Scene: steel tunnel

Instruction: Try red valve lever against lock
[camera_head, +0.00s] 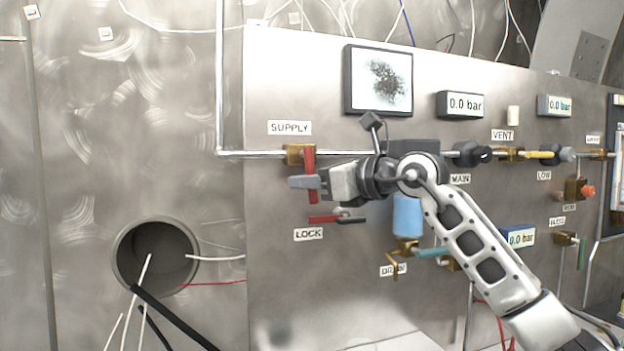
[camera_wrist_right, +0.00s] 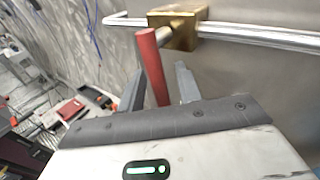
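The red valve lever (camera_head: 310,163) hangs down from a brass valve (camera_head: 293,153) under the SUPPLY label. My right gripper (camera_head: 305,183) is at the lower part of the lever, coming from the right. In the right wrist view the red lever (camera_wrist_right: 152,62) stands between the two grey fingers (camera_wrist_right: 158,88). A gap shows on the right side of the lever, so the fingers look open around it. The LOCK label (camera_head: 308,234) sits below, with a red and black handled part (camera_head: 324,219) just above it. My left gripper is not in view.
A steel pipe (camera_head: 250,154) runs through the valve along the panel. A blue cylinder (camera_head: 407,215) and the DRAIN valve are below my right forearm. A round hole (camera_head: 155,255) with cables is at lower left. Two gauges (camera_head: 460,104) (camera_head: 555,105) read 0.0 bar.

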